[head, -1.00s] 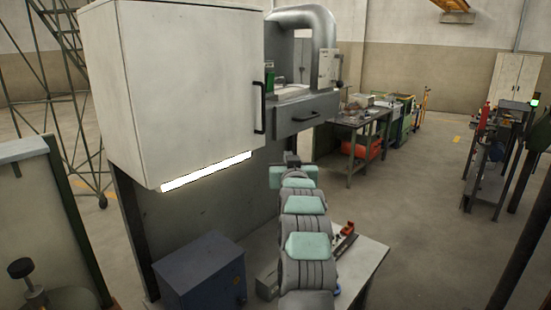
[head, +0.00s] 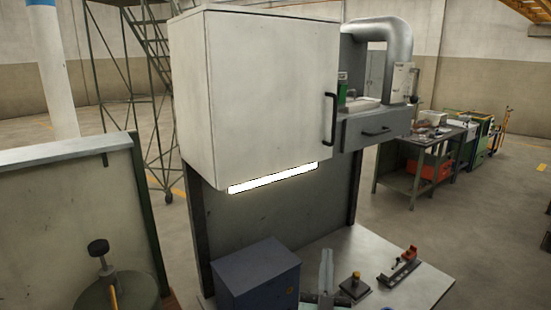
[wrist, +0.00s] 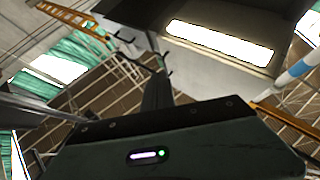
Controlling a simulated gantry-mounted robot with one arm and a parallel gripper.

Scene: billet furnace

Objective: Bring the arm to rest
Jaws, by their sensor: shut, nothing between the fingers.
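My gripper (wrist: 157,90) shows in the wrist view, where its dark body with a purple and green light fills the bottom and a narrow dark finger shape rises from it. The fingers look shut, with nothing seen between them. The wrist view is tilted up towards the roof and a bright lamp strip (wrist: 220,44). My arm is not clearly visible in the head view now, so how far the gripper is from the bench cannot be told.
A white wall cabinet (head: 260,100) hangs over the workbench (head: 425,285). On the bench are a blue-grey box (head: 255,280), a black stand (head: 355,287) and a red-ended tool (head: 403,263). A side table (head: 420,165) stands back right, with open floor in front of it.

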